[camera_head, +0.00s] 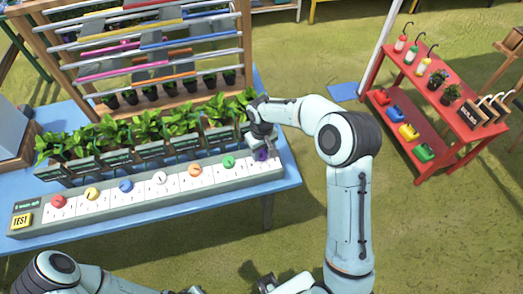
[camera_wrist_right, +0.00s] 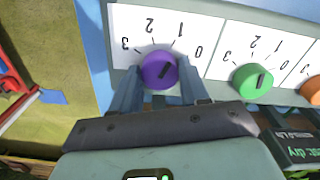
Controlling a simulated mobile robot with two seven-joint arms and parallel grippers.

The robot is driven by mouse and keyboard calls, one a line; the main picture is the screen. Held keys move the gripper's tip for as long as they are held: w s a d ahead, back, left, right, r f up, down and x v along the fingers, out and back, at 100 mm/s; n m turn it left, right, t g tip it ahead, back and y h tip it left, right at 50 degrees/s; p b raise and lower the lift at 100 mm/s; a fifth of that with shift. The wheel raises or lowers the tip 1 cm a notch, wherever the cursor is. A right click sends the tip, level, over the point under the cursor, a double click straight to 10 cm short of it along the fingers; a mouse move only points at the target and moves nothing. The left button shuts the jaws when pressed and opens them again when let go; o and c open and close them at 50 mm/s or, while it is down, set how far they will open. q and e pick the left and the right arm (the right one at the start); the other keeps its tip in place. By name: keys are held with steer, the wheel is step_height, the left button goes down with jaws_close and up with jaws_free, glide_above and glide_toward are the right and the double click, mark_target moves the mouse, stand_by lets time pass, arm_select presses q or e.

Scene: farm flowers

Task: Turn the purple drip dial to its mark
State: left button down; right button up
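The purple drip dial (camera_wrist_right: 158,71) is at the right end of the long panel (camera_head: 155,192). In the right wrist view its black pointer slants up and right, toward the side of the scale with 1 and 0. The numbers 0 to 3 appear upside down there. My right gripper (camera_wrist_right: 162,88) has one finger on each side of the dial, and the dial fills the gap. In the head view the purple dial (camera_head: 262,155) is partly hidden by this gripper (camera_head: 258,148). My left arm is low at the left; its gripper cannot be made out.
The green dial (camera_wrist_right: 253,79) is close beside the purple one. An orange dial (camera_head: 194,170) and several others follow along the panel. Leafy planters (camera_head: 140,150) stand right behind it. A yellow TEST button (camera_head: 22,220) is at the far left end. A red shelf (camera_head: 440,110) stands right, apart.

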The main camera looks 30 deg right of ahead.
mark_target(262, 153)
steer(key=o, duration=0.4)
steer(key=shift+c, duration=0.2)
step_height(262, 153, up, 14)
steer(key=p, duration=0.1)
steer(key=shift+f, duration=0.25)
